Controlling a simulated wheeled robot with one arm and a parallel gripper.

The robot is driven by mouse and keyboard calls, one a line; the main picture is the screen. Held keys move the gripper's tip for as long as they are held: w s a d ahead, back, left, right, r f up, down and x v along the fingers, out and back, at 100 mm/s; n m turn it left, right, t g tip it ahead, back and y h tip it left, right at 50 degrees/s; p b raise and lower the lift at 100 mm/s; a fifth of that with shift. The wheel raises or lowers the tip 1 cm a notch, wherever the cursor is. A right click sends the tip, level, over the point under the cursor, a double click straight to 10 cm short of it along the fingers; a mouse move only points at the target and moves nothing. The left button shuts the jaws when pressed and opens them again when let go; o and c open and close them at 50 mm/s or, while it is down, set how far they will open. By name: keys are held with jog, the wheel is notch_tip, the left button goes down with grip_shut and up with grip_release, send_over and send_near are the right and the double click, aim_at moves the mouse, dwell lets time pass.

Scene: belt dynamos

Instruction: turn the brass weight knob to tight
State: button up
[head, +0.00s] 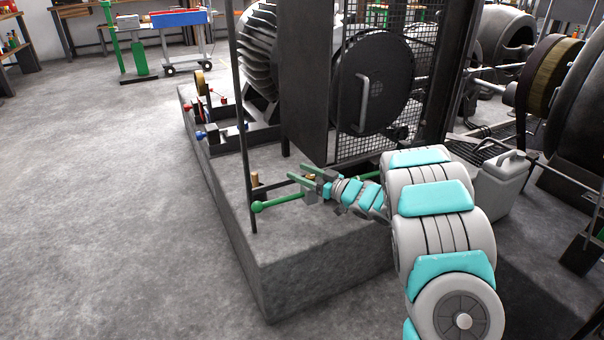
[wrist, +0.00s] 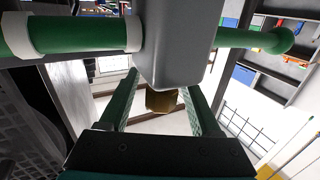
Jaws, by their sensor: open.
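The brass weight knob (wrist: 162,100) shows in the wrist view under a grey block-shaped weight (wrist: 176,45). A green rod (wrist: 85,34) passes through the weight, and its round green end is at the right. My gripper (wrist: 163,88) is open, with one green finger on each side of the knob and gaps visible between fingers and knob. In the head view my gripper (head: 304,182) is at the green lever (head: 280,202) above the concrete plinth. The knob is small and partly hidden there. I cannot read any tight or loose mark.
A dark guard panel and mesh (head: 365,140) stand just behind my gripper. A thin dark post (head: 243,130) rises to its left. The concrete plinth (head: 320,255) lies below. A grey jerrycan (head: 503,185) stands right of my arm. The floor at left is clear.

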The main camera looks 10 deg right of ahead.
jog(key=shift+c, duration=0.2)
grip_shut()
